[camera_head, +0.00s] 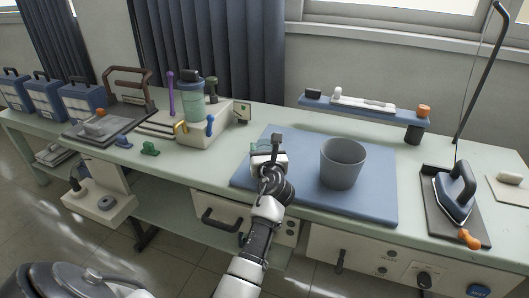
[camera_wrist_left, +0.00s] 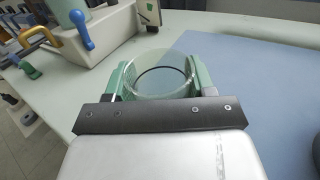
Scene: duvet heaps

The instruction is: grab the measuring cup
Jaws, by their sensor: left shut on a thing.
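The measuring cup is a clear, round vessel (camera_wrist_left: 160,76), seen from above in the left wrist view between green side parts. In the head view a small greenish part of it (camera_head: 258,147) shows beside my left gripper (camera_head: 268,158), which hides the rest. My left gripper is shut on the cup, with a finger on each side in the wrist view (camera_wrist_left: 159,92). The cup is at the left edge of the blue mat (camera_head: 375,205). I cannot tell whether it touches the mat. My right gripper is not in view.
A grey bucket-like container (camera_head: 343,165) stands on the mat to the right of my left gripper. An iron (camera_head: 453,195) is at the right.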

